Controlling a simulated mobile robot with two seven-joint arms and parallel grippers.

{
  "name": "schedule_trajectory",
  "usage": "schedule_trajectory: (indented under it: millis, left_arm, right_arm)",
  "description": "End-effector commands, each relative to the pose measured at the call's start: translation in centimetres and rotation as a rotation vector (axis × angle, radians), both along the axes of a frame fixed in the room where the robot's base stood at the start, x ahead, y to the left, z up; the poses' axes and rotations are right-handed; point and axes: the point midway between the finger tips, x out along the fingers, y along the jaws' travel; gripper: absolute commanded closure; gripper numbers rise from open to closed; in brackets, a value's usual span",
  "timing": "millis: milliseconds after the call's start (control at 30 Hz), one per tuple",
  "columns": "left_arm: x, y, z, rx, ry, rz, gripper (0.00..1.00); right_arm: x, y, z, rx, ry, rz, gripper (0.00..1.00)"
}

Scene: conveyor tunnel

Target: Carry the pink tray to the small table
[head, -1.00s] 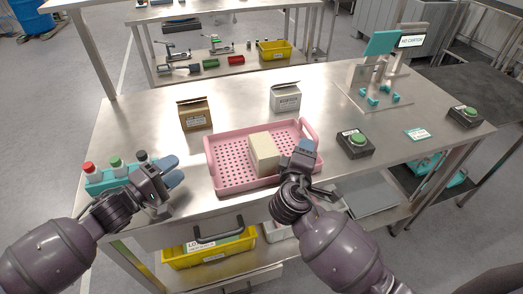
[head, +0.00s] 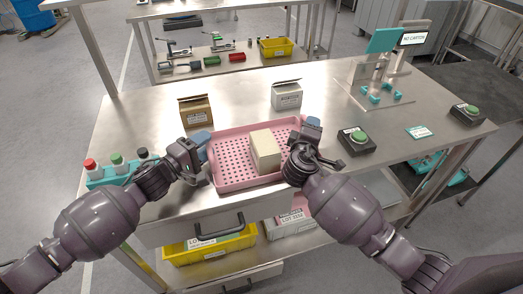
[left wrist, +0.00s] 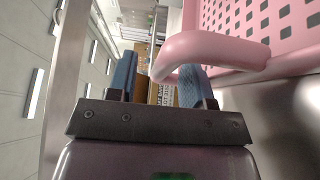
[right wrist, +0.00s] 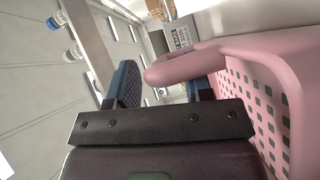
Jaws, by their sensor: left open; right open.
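The pink tray (head: 232,178) lies on the steel table, with a cream block (head: 265,150) standing in it. My left gripper (head: 204,142) is at the tray's left end. In the left wrist view the tray's left handle (left wrist: 212,46) reaches between the open blue fingers (left wrist: 158,82). My right gripper (head: 308,132) is at the tray's right end. In the right wrist view the right handle (right wrist: 185,68) reaches between its open fingers (right wrist: 162,86). Both grippers are open around the handles. I cannot tell which table is the small table.
A brown carton (head: 196,111) and a white carton (head: 287,95) stand behind the tray. A teal rack with bottles (head: 117,171) stands at the left. A drawer handle (head: 220,228) sticks out in front.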

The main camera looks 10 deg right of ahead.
Motion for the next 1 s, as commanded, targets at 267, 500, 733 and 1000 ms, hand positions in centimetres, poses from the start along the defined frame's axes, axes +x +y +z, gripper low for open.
schedule_trajectory:
  millis: [267, 500, 733, 1000]
  left_arm:
    - [0.58, -0.82, -0.03, 0.0, 0.001, 0.0, 0.54]
    - [0.57, -0.81, -0.03, 0.0, 0.001, 0.0, 0.58]
    - [0.57, -0.79, -0.03, 0.0, 0.001, 0.0, 0.94]
    - [0.56, -0.78, -0.04, 0.0, 0.001, 0.0, 1.0]
  right_arm:
    - [0.88, -0.51, -0.09, 0.001, 0.0, 0.0, 0.53]
    - [0.86, -0.51, -0.07, 0.001, 0.0, 0.0, 0.58]
    - [0.85, -0.5, -0.07, 0.001, 0.0, 0.0, 0.93]
    - [0.85, -0.51, -0.09, 0.001, 0.0, 0.0, 1.0]
